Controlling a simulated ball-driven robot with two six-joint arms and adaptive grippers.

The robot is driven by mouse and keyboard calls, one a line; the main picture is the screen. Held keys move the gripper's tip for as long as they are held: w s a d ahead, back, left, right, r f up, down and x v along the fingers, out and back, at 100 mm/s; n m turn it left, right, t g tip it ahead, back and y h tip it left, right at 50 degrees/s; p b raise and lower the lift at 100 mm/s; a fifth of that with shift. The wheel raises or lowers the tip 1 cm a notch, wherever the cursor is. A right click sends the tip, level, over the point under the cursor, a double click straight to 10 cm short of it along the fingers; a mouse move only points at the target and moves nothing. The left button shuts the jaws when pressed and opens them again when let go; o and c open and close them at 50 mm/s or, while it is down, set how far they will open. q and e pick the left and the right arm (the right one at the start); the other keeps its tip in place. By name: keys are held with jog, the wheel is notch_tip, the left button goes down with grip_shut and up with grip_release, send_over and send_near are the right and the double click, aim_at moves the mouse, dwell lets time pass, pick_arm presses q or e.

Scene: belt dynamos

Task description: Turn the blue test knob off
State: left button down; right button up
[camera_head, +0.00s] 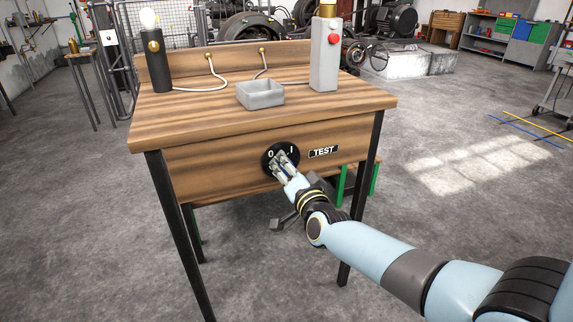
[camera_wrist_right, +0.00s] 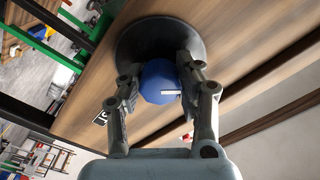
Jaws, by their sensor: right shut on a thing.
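The blue test knob (camera_wrist_right: 158,82) sits on a round black plate (camera_wrist_right: 130,45) on the front of the wooden table. My right gripper (camera_wrist_right: 160,88) is shut on the knob, with one finger on each side of it. A white mark shows on the knob's face in the right wrist view. In the head view my right gripper (camera_head: 279,165) covers most of the knob. The black plate there (camera_head: 268,155) carries the marks 0 and I, and a TEST label (camera_head: 323,152) is beside it. My left gripper is in neither view.
On the tabletop (camera_head: 190,118) stand a lit lamp on a black post (camera_head: 155,60), a grey box with a red button (camera_head: 326,55) and an open grey tray (camera_head: 260,93). White cables run to the back board. A green-legged stool (camera_head: 347,183) is behind the table.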

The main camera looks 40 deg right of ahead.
jog(key=shift+f, duration=0.15)
dwell(0.3)
jog(key=o, duration=1.2)
jog(key=shift+c, duration=0.2)
jog(key=shift+s, duration=0.1)
jog(key=v, duration=1.2)
jog(key=shift+a, duration=0.1)
